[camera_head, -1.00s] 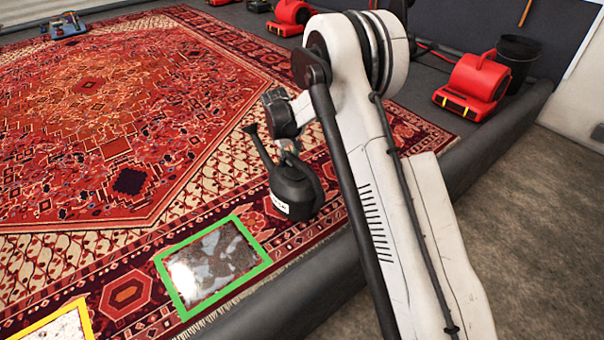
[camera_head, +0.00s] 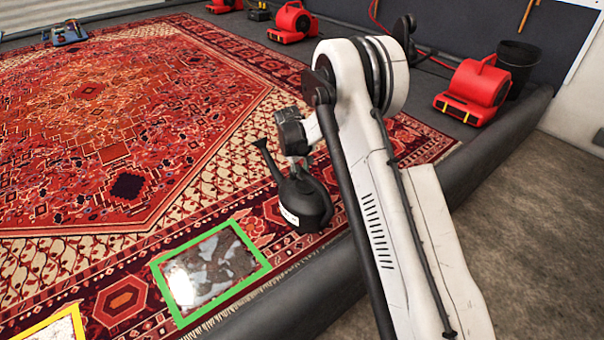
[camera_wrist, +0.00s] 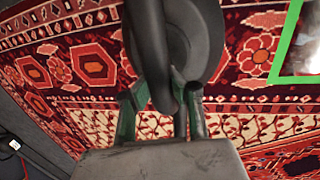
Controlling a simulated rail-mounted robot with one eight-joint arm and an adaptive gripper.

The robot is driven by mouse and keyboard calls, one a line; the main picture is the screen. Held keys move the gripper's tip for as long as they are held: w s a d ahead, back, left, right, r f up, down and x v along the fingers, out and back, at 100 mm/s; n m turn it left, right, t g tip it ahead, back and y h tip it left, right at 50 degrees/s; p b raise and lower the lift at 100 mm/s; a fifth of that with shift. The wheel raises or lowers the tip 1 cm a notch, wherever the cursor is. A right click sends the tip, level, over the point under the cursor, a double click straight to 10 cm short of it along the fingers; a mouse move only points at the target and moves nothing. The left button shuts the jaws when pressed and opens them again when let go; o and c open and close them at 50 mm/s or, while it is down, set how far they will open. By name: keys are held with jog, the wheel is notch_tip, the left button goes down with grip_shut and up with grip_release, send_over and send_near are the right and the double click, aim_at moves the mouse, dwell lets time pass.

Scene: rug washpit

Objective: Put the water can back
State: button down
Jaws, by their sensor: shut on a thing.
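The water can (camera_head: 301,203) is dark, with a long spout to the left and a white label on its side. It hangs from my gripper (camera_head: 297,158) over the near right edge of the patterned rug. In the wrist view the can (camera_wrist: 207,35) fills the top middle, and the fingers of my gripper (camera_wrist: 160,112) are shut on its handle. I cannot tell how far its base is above the rug.
A green-framed patch (camera_head: 212,270) lies left of the can, with a yellow-framed patch (camera_head: 52,328) farther left. A dark padded border (camera_head: 480,155) edges the pit. Red blowers (camera_head: 475,92) and a black bucket (camera_head: 520,65) stand at the back right.

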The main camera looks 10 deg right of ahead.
jog(key=shift+f, duration=0.2)
jog(key=c, duration=1.8)
grip_release()
jog(key=shift+r, duration=0.1)
